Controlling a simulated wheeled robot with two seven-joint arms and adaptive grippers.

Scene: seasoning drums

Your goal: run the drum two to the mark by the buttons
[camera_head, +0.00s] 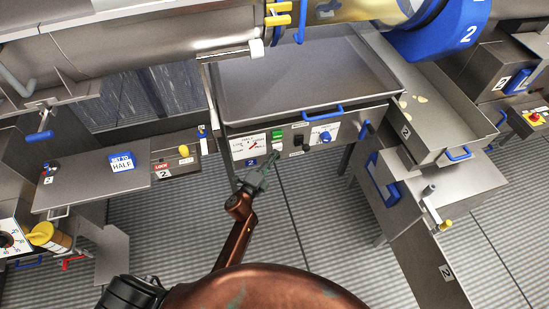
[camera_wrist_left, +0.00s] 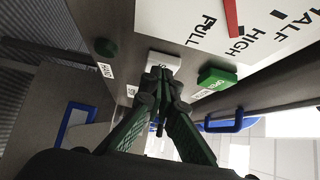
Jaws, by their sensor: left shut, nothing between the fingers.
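Drum two (camera_head: 340,8) lies across the top of the head view, with a blue end (camera_head: 440,30) marked 2. Below it, the control panel (camera_head: 300,138) carries a gauge (camera_head: 250,146), a green button (camera_head: 278,135) and a blue knob (camera_head: 325,137). A blue sign (camera_head: 121,162) reads SET TO HALF. In the left wrist view the gauge's red pointer (camera_wrist_left: 232,18) shows near HIGH and FULL; its exact reading is unclear. Contact cannot be told.
A wide metal tray (camera_head: 300,112) with a blue handle (camera_head: 320,112) sits above the panel. A second tray (camera_head: 440,130) holding some pale pieces stands to the right. A left-hand panel has a red LOCK label (camera_head: 162,166) and yellow knob (camera_head: 183,151). Open floor lies below.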

